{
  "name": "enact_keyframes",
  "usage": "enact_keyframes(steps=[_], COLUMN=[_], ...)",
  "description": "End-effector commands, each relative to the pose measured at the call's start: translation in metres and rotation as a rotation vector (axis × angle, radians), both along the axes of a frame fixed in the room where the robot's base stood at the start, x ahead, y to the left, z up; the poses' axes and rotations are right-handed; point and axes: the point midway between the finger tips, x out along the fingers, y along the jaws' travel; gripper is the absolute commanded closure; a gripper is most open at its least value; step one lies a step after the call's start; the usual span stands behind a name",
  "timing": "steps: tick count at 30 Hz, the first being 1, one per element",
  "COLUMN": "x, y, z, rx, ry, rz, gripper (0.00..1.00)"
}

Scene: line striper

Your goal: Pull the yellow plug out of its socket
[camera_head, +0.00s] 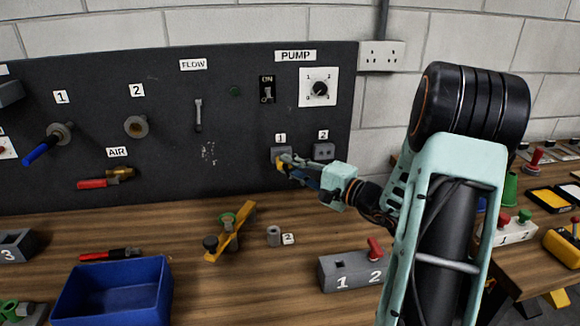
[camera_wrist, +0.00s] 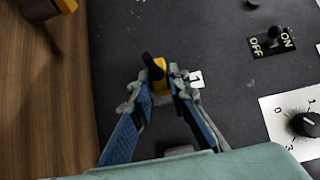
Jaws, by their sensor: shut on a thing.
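The yellow plug (camera_head: 285,159) is at socket 1 (camera_head: 275,153) on the dark panel, under the PUMP sign. In the wrist view the plug (camera_wrist: 160,78) is yellow with a black cable end, between my two blue-padded fingers. My gripper (camera_head: 290,161) reaches in from the right and is shut on the plug, its fingers on either side of it. The fingers hide much of the plug and socket in the head view, and I cannot tell how deep the plug sits.
Socket 2 (camera_head: 323,151) is just right of the plug. The pump dial (camera_head: 319,87) and ON/OFF switch (camera_head: 267,89) are above. Below, the wooden bench holds a grey block with a red lever (camera_head: 350,270), a yellow tool (camera_head: 232,232) and a blue bin (camera_head: 115,290).

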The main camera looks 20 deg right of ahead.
Motion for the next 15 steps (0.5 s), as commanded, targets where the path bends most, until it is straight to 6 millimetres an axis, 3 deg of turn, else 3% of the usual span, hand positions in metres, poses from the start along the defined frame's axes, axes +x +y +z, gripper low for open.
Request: enact_keyframes(steps=[15], x=[-0.023], y=[0.005], z=[-0.001], rx=[-0.001], ry=[0.000], rz=[0.000], gripper=[1.00])
